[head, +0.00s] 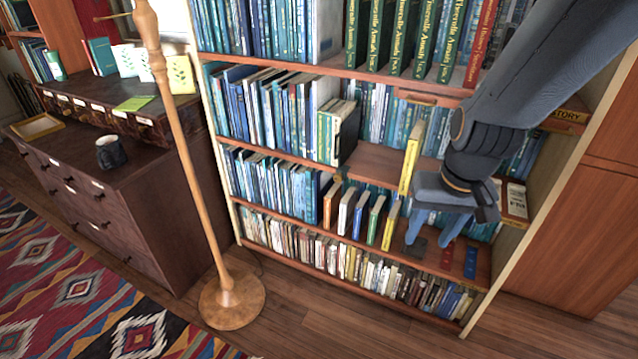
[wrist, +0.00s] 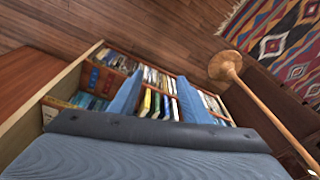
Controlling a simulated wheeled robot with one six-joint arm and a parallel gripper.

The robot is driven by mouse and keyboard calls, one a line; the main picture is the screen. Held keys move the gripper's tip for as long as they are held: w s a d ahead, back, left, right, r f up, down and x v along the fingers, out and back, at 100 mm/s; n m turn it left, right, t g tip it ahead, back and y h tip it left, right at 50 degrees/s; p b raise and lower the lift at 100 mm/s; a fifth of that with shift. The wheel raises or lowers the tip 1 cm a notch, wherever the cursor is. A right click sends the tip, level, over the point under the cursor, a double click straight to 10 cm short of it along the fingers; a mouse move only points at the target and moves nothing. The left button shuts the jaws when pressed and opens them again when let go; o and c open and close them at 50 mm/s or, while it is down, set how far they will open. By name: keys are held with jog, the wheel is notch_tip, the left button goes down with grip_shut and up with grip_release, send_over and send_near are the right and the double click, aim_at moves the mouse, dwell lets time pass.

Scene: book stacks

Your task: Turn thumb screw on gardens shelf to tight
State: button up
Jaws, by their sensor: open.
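My gripper (head: 432,236) is open and empty, pointing down in front of the lower shelves of the bookcase. Its two blue fingers stand apart in the wrist view (wrist: 158,98), with shelf books showing between them. I cannot make out a thumb screw for certain. A small brass-coloured piece (head: 338,174) sits at a shelf edge left of my gripper, too small to identify. My arm and gripper hide part of the right-hand shelves.
A yellow-spined book (head: 411,158) stands near my gripper. Red and blue strips (head: 471,262) lie on the lower shelf at right. A wooden floor lamp (head: 232,300) stands left of the bookcase, near a dark cabinet (head: 150,190). Bare floor (head: 340,335) lies in front.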

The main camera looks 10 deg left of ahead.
jog(key=w+a+f+t+b, duration=0.4)
jog(key=w+a, duration=0.4)
jog(key=w, duration=0.5)
jog(key=w+a+f+t+b, duration=0.1)
jog(key=w+a+f+t, duration=0.5)
jog(key=w, duration=0.7)
jog(key=m+t+h+b, duration=0.1)
jog(key=t+h+b, duration=0.4)
jog(key=h+b, duration=0.15)
send_near(337, 178)
jog(key=p, duration=0.1)
jog(key=shift+x, duration=3.9)
jog(key=c, duration=1)
